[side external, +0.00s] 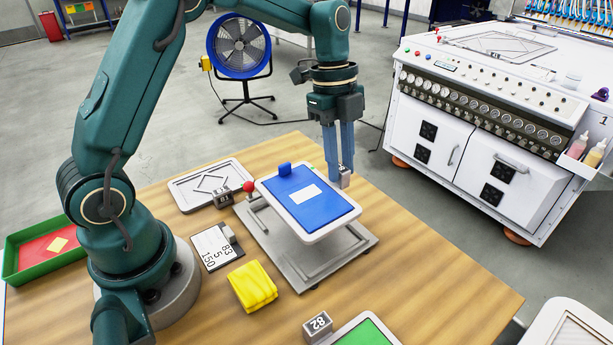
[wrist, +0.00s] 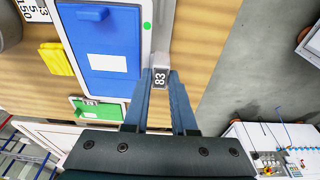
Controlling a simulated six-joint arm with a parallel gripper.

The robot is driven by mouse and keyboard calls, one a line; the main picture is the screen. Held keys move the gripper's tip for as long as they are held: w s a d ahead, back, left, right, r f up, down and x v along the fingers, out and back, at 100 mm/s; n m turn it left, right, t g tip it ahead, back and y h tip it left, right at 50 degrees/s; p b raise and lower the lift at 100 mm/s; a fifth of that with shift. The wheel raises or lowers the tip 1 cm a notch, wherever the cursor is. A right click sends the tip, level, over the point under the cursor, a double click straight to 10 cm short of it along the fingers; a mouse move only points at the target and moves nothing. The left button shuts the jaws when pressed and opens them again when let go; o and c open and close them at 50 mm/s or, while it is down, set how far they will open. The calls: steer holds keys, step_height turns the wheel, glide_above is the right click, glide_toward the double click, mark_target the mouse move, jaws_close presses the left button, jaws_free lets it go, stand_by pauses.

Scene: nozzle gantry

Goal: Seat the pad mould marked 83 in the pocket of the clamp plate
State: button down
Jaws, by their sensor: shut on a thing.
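The pad mould marked 83 is a white tray with a blue face (side external: 312,202); it also shows in the wrist view (wrist: 100,35). A blue knob and a white label sit on its face. My gripper (side external: 344,180) is shut on the mould's grey block at its right edge; the block's 83 reads in the wrist view (wrist: 159,79). The mould appears above the grey metal clamp plate (side external: 345,262), with a visible gap at the front. The plate has a lever with a red ball (side external: 249,187) at left. The mould hides the pocket.
A card reading 83, 5, 150 (side external: 213,247) and a folded yellow cloth (side external: 252,285) lie left of the plate. A pale tray (side external: 190,193) is behind. A block marked 82 (side external: 318,326) adjoins a green-faced tray (side external: 368,332) in front. The table's right side is bare.

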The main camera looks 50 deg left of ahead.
mark_target(337, 184)
steer(key=shift+a+f, duration=0.15)
steer(key=shift+f, duration=2.35)
steer(key=shift+f, duration=0.9)
steer(key=c, duration=0.6)
jaws_free()
steer(key=shift+c, duration=0.2)
steer(key=shift+r, duration=3.5)
